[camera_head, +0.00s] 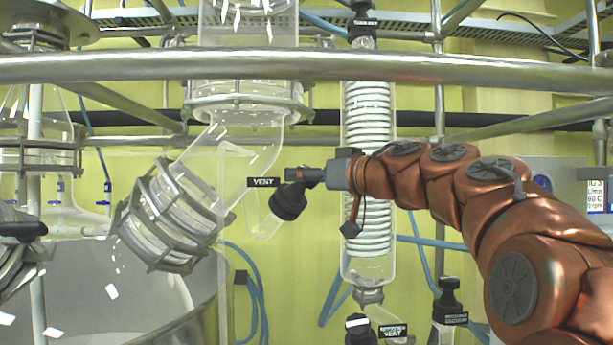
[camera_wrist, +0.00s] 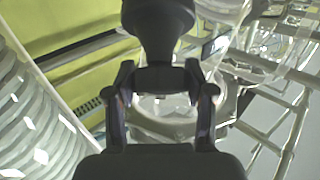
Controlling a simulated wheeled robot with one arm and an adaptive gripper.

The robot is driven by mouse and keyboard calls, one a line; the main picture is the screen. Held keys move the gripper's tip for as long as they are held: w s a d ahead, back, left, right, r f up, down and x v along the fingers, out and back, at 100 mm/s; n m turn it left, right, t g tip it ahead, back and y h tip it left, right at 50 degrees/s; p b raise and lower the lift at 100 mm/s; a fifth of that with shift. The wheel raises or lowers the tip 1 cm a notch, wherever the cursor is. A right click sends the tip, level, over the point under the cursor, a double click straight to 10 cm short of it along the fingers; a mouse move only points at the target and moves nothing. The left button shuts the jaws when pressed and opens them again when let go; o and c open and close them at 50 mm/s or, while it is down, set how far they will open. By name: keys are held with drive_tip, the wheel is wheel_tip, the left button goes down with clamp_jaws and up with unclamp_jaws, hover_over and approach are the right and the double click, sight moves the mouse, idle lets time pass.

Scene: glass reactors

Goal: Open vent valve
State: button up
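The black vent valve knob (camera_head: 288,201) sits beside a black "VENT" label (camera_head: 263,182) on a glass side arm below the bent glass pipe. My gripper (camera_head: 303,175) reaches it from the right, its tips at the knob's upper end. In the wrist view the knob (camera_wrist: 159,28) stands upright ahead of my gripper (camera_wrist: 160,78). The two fingers lie on either side of its narrow end and appear to touch it. The knob partly hides the glass behind it.
A glass coil condenser (camera_head: 368,200) stands behind my wrist. A black-capped valve (camera_head: 448,297) is at the lower right. A thick metal rail (camera_head: 300,66) crosses above my arm.

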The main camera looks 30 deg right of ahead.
drive_tip(key=c, duration=0.6)
drive_tip(key=p, duration=0.3)
drive_tip(key=shift+r+n+y, duration=0.25)
drive_tip(key=shift+n+y, duration=0.05)
drive_tip(key=shift+n, duration=0.1)
drive_tip(key=n+y+p, duration=0.1)
drive_tip(key=p, duration=0.2)
drive_tip(key=shift+d+n+g, duration=0.1)
drive_tip(key=shift+n+g, duration=0.2)
drive_tip(key=shift+g, duration=0.1)
drive_tip(key=shift+p, duration=0.5)
drive_tip(key=shift+f+n+g+y+p, duration=0.2)
drive_tip(key=shift+n+g+y, duration=0.3)
drive_tip(key=shift+n, duration=0.4)
drive_tip(key=shift+f+n+g+y+p, duration=0.15)
drive_tip(key=shift+n+g+y, duration=0.35)
drive_tip(key=shift+n, duration=0.4)
drive_tip(key=shift+n+g+y, duration=0.6)
drive_tip(key=shift+n, duration=0.5)
drive_tip(key=shift+n+g+y, duration=0.6)
drive_tip(key=shift+n, duration=0.5)
drive_tip(key=shift+a+n+g, duration=0.2)
drive_tip(key=shift+n+g, duration=0.1)
